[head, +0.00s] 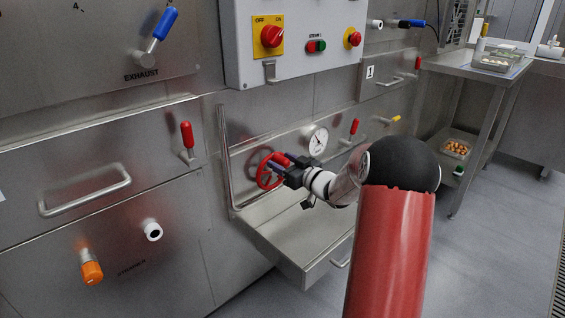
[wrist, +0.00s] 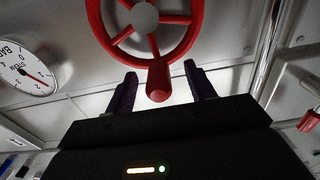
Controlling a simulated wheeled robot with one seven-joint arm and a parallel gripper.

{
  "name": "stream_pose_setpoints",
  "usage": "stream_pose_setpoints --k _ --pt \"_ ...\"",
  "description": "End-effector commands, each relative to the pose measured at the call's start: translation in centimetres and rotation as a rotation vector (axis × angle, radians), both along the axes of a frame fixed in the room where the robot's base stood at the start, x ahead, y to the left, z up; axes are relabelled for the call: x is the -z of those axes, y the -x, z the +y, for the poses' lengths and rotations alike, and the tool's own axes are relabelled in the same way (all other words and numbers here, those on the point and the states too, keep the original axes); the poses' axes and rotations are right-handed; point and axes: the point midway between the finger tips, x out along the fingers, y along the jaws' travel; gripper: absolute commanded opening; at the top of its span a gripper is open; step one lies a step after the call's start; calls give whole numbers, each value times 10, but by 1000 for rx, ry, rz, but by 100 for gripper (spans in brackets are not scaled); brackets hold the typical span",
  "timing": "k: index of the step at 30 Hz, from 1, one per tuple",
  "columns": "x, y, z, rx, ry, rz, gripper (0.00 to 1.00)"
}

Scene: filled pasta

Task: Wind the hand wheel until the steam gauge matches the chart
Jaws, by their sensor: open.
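The red hand wheel (head: 268,172) is on the steel panel, left of the round white steam gauge (head: 318,141). In the wrist view the wheel (wrist: 146,30) fills the top, with its grey hub and a red handle knob (wrist: 158,82) at its lower rim. My gripper (head: 280,165) is at the wheel. In the wrist view its two dark fingers (wrist: 162,88) are apart, one on each side of the knob, with gaps showing between. The gauge (wrist: 25,70) is at the left there, its red needle pointing to the lower right. I cannot make out a chart.
A steel tray or drawer (head: 325,262) juts out below the wheel. A vertical steel rail (head: 224,160) stands close left of the wheel. Red-handled lever (head: 187,136) and control box (head: 290,65) are nearby. A steel table (head: 460,68) is at the right; the floor before it is clear.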

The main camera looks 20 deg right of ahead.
Motion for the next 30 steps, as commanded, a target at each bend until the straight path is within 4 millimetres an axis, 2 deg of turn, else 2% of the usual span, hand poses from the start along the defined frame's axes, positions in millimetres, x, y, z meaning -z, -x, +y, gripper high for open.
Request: stream_pose_setpoints --k 19,24,30 --pt "0 72 -27 3 0 1 55" --pt "0 81 -30 1 -1 1 55" --pt "0 81 -30 1 0 1 55"
